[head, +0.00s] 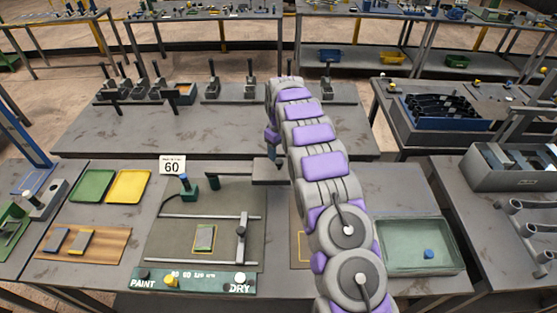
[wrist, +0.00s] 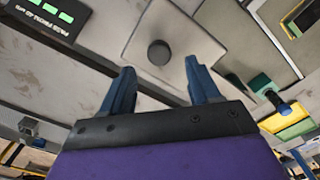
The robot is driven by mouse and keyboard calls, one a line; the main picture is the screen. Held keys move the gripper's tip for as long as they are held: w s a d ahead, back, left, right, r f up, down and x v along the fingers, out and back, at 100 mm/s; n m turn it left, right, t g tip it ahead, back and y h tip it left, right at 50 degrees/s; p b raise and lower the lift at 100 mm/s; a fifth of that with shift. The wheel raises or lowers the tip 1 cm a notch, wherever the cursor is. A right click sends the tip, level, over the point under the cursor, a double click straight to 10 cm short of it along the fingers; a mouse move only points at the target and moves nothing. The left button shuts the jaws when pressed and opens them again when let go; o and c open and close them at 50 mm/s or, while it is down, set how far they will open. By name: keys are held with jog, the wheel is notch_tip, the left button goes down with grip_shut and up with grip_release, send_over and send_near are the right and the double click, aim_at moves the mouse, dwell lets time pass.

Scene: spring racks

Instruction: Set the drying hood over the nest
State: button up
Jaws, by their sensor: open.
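The hood appears to be the grey square block with a dark round knob (wrist: 160,52); in the head view its grey body (head: 268,172) shows at the right edge of the work board, partly behind my arm. My gripper (wrist: 160,85) is open and empty, its two blue fingers pointing toward the knob, one to each side in the picture; the gap to it is unclear. In the head view my gripper (head: 273,148) is small and partly hidden. The nest (head: 204,238) looks like a small yellow-edged rectangle on the board with a grey-green piece in it.
Metal rails and a slide post (head: 241,240) stand around the nest. A green fixture (head: 188,187) and a "60" sign (head: 172,165) are behind it. A PAINT/DRY panel (head: 195,281) lies in front. Green (head: 93,185) and yellow trays are left; a glassy bin (head: 415,260) is right.

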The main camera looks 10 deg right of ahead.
aim_at(279, 161)
jog(key=f, duration=0.4)
jog(key=shift+d, duration=0.2)
jog(key=shift+a+f, duration=0.25)
jog(key=shift+f, duration=0.4)
jog(key=shift+c, duration=0.2)
jog(key=shift+d, duration=0.1)
grip_shut()
